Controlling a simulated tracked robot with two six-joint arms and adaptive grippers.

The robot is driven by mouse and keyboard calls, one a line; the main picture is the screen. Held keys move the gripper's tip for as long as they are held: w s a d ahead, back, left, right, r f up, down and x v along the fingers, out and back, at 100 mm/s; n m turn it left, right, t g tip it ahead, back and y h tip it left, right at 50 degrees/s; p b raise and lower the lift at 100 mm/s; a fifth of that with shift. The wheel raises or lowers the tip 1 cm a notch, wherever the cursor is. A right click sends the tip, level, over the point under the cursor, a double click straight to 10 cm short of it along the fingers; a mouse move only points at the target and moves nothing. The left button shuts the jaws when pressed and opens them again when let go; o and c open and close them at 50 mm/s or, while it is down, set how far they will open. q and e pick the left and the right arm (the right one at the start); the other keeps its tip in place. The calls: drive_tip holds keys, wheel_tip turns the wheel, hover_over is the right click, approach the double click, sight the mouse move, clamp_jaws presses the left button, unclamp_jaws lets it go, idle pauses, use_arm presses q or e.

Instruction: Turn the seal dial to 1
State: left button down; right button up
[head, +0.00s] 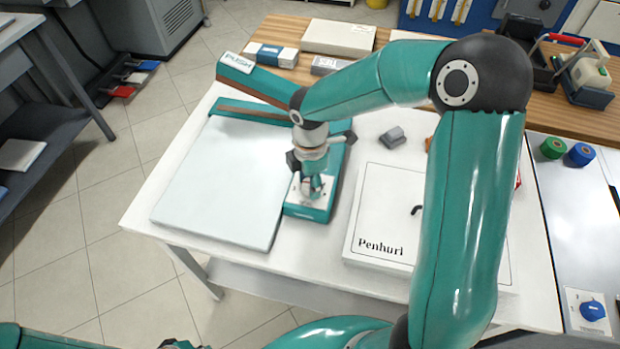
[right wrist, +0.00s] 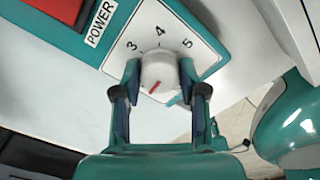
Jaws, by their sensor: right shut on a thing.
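The seal dial (right wrist: 159,68) is a pale round knob on a white plate in the right wrist view. The numerals 3, 4 and 5 show around its top side. Its red mark points down and to the left, away from these numerals. Numerals 1 and 2 cannot be made out. My right gripper (right wrist: 159,82) is shut on the dial, one finger on each side. In the head view my right gripper (head: 311,190) reaches down to the front end of the teal sealer (head: 318,212), hiding most of the dial.
A pale flat pad (head: 222,180) lies left of the sealer, under its raised arm marked PUSH (head: 237,63). A white "Penhuri" box (head: 385,215) stands to the right. A small grey block (head: 393,137) lies behind it. A red POWER switch (right wrist: 60,8) is beside the dial plate.

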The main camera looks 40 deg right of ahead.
drive_tip(key=shift+w+d+r+n, duration=0.1)
drive_tip(key=shift+w+n, duration=0.05)
drive_tip(key=shift+n, duration=0.35)
drive_tip(key=o, duration=1.1)
drive_tip(key=shift+o, duration=0.2)
wheel_tip(320, 180, up, 12)
drive_tip(key=shift+f, duration=0.2)
